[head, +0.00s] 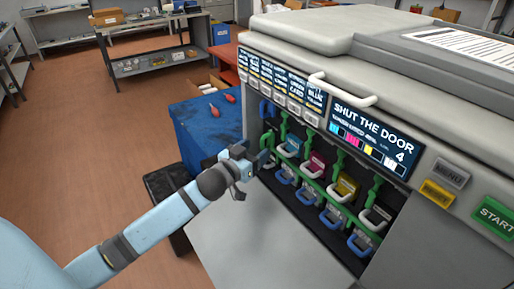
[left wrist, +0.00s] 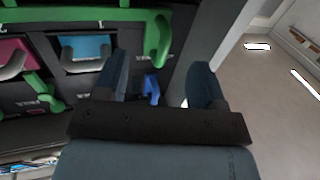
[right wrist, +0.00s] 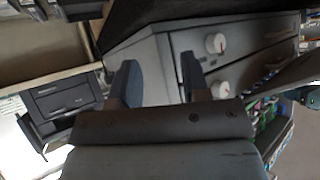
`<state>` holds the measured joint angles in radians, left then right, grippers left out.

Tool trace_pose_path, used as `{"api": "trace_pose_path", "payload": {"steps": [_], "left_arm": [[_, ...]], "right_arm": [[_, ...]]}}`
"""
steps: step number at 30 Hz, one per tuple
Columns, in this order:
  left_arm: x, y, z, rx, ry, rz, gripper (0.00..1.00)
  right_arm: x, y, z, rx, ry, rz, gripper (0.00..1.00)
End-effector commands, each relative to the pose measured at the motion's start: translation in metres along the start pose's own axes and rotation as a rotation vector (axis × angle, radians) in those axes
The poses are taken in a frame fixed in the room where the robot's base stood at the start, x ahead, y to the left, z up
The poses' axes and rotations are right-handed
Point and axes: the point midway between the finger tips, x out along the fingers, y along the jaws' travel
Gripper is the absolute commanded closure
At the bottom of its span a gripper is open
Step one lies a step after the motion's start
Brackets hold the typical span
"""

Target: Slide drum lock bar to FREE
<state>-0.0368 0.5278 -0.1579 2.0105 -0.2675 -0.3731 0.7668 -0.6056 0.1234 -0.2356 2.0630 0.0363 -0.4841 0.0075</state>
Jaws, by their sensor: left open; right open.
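The printer's front bay is open in the head view. A long green bar (head: 313,182) runs across it below the toner cartridges; I take this for the drum lock bar, but no FREE mark is legible. A green bar end (left wrist: 158,42) shows large in the left wrist view, above my left gripper (left wrist: 160,88). That gripper (head: 246,163) is open and empty at the bay's left edge. A small blue part (left wrist: 151,88) shows between its fingers, apparently beyond them. My right gripper (right wrist: 160,82) is open and empty, facing a grey cabinet with white knobs (right wrist: 215,43).
Cyan (head: 292,146), magenta (head: 316,164) and yellow (head: 346,187) cartridges sit in the bay above blue handles (head: 307,196). The lowered grey door (head: 240,240) lies in front. A blue-covered table (head: 205,130) stands left. The panel (head: 365,130) reads SHUT THE DOOR.

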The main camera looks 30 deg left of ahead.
Motion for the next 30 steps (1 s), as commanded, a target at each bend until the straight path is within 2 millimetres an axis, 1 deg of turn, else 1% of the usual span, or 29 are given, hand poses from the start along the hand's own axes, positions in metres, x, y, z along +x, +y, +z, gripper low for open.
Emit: {"api": "trace_pose_path", "payload": {"steps": [15,19,30], "left_arm": [[-0.026,0.0,0.0,0.0,-0.001,0.0,0.36],[-0.029,0.0,0.0,0.001,0.0,0.0,0.36],[-0.029,0.0,0.0,0.001,0.0,0.0,0.36]], "right_arm": [[-0.004,-0.001,-0.006,0.003,0.001,0.0,0.57],[-0.004,-0.002,-0.007,0.005,0.002,0.0,0.57],[-0.004,-0.002,-0.007,0.005,0.002,0.0,0.57]]}}
